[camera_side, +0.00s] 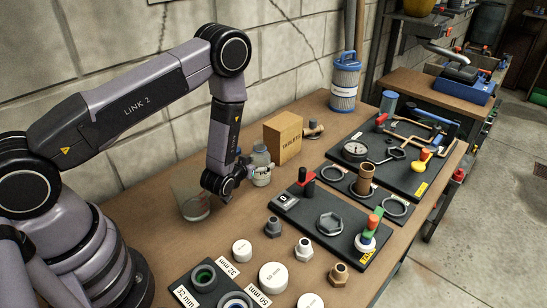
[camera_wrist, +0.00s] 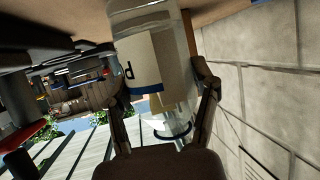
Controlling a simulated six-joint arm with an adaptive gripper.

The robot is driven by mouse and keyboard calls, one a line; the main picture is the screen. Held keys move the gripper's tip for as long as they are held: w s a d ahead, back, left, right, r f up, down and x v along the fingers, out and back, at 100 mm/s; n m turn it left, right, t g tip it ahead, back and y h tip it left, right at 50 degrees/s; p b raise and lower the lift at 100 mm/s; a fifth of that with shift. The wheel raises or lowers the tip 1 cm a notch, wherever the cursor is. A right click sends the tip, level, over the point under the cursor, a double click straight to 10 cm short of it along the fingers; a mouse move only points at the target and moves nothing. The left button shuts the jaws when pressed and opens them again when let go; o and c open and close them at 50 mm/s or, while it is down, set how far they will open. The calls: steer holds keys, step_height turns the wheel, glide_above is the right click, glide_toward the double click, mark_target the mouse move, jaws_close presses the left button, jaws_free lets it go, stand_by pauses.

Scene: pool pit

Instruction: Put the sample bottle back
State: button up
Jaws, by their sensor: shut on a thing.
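The sample bottle (camera_side: 262,168) is a clear bottle with a grey top, upright beside the cardboard box in the side view. My gripper (camera_side: 246,171) reaches it from the left and is shut on it. In the wrist view the bottle (camera_wrist: 155,55) fills the top middle, with a pale label and a blue band. The fingers of my gripper (camera_wrist: 163,100) lie on both sides of it. I cannot tell whether its base touches the bench.
A cardboard box (camera_side: 283,138) stands just behind the bottle. A clear glass vessel (camera_side: 193,207) is at the left. Black panels with valves, a gauge and fittings (camera_side: 330,223) fill the front and right. A blue-capped cylinder (camera_side: 345,84) stands by the wall.

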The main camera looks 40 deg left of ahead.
steer(key=shift+f, duration=0.15)
steer(key=o, duration=1.2)
steer(key=shift+o, duration=0.2)
